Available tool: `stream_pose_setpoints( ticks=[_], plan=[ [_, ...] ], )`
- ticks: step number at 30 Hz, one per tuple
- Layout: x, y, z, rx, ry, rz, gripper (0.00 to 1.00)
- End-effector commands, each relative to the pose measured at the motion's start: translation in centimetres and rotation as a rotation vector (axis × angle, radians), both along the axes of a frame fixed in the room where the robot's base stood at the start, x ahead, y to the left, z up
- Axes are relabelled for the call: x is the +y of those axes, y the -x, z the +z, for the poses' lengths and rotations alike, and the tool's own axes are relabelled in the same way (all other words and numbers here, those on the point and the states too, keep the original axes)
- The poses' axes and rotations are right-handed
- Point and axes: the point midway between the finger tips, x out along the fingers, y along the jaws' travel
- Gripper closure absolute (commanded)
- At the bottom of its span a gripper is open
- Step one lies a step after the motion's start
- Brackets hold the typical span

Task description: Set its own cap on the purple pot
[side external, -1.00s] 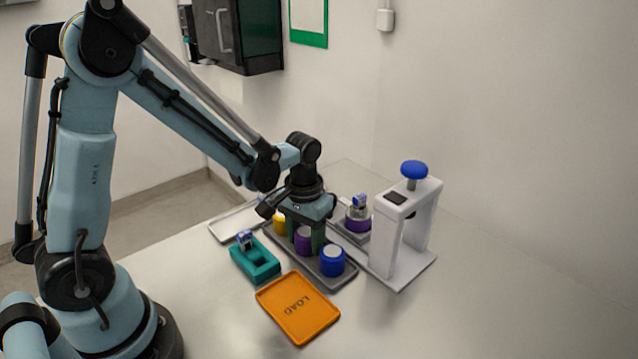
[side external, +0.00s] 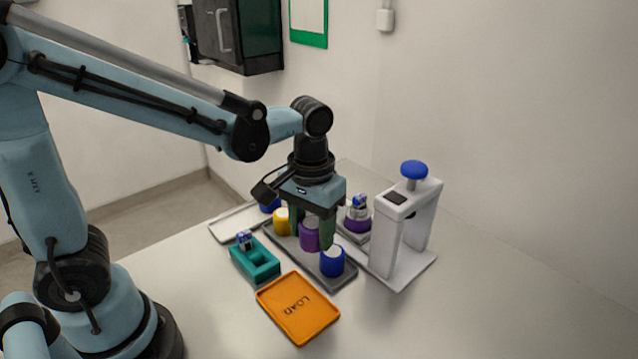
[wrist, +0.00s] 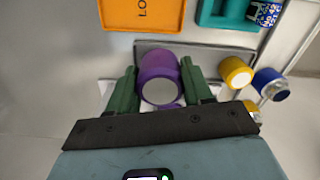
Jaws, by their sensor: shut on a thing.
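My gripper (side external: 312,241) is shut on a purple cylinder with a pale round end (side external: 309,234), which looks like the purple cap. It is held upright just above the grey tray. In the wrist view the purple cap (wrist: 158,64) sits between the two green fingers of my gripper (wrist: 159,72). The purple pot (side external: 357,224) stands behind and to the right of my gripper, beside the white press. A clear part and a blue-and-white patterned piece show at its top. Its lower part is partly hidden.
A yellow cylinder (side external: 282,220) and a blue cylinder (side external: 332,261) stand on the grey tray (side external: 345,281). The white press (side external: 388,238) with a blue knob rises at right. A teal block (side external: 262,268) and an orange LOAD tray (side external: 298,310) lie in front. The table's right side is clear.

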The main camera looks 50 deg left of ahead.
Motion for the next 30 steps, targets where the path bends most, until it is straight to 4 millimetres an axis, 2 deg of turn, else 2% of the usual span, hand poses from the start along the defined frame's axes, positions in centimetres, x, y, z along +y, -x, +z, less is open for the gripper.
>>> stream_pose_setpoints(
  ticks=[3,10,14,28,30],
  plan=[
    [-1.8,1.0,1.2,0.000,0.000,-0.005,0.78],
    [-3.4,1.9,2.6,0.000,0.000,-0.002,0.78],
    [-3.7,2.0,4.1,0.000,0.000,0.001,0.78],
    [-3.6,2.1,12.7,0.000,0.000,0.001,0.78],
    [-3.4,0.7,12.9,0.000,0.000,0.003,0.78]
  ],
)
